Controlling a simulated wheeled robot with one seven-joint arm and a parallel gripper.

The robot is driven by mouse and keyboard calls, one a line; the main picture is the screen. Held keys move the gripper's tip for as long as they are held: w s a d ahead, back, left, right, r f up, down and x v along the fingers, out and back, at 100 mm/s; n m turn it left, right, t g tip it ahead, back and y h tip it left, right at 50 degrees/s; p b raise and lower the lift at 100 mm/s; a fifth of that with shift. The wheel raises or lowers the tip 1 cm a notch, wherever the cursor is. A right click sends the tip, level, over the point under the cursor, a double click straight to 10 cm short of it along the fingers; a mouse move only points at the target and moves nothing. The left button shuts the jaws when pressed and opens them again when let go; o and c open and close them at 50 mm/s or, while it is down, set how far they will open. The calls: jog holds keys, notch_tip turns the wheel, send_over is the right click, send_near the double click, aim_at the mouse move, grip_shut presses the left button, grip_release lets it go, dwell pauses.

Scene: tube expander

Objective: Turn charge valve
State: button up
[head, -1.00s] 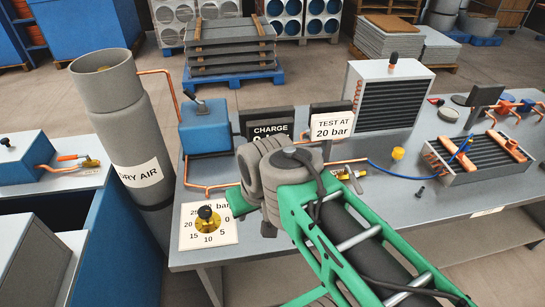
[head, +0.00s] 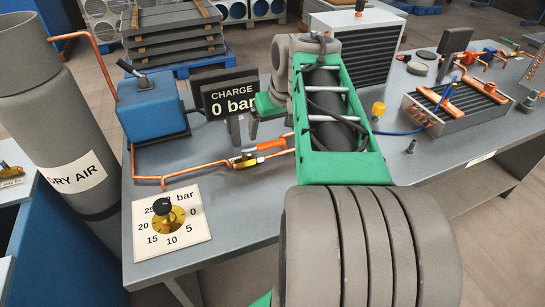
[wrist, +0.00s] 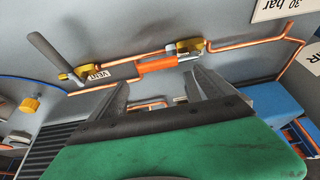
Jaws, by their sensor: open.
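The valve with an orange handle (head: 271,145) and brass body (head: 245,161) sits on the copper line on the bench, below the display reading CHARGE 0 bar (head: 232,98). I take it for the charge valve. In the wrist view its orange handle (wrist: 158,65) and brass body (wrist: 190,48) lie just beyond my gripper (wrist: 162,84). The handle lies along the pipe. My gripper's fingers are spread and empty, on either side of the handle's view; contact is not visible. In the head view my arm mostly hides the gripper.
A VENT-labelled valve (wrist: 70,75) with a grey lever is left in the wrist view. A blue pump unit (head: 151,107) and grey DRY AIR cylinder (head: 62,140) stand left. A finned black unit (head: 365,55) stands behind.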

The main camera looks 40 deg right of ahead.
aim_at(272, 143)
jog(key=shift+o, duration=0.4)
jog(key=shift+d+f, duration=0.35)
jog(key=x, duration=0.7)
jog(key=shift+w, duration=0.15)
jog(key=shift+c, duration=0.3)
jog(key=c, duration=1.9)
jog(key=shift+c, duration=0.2)
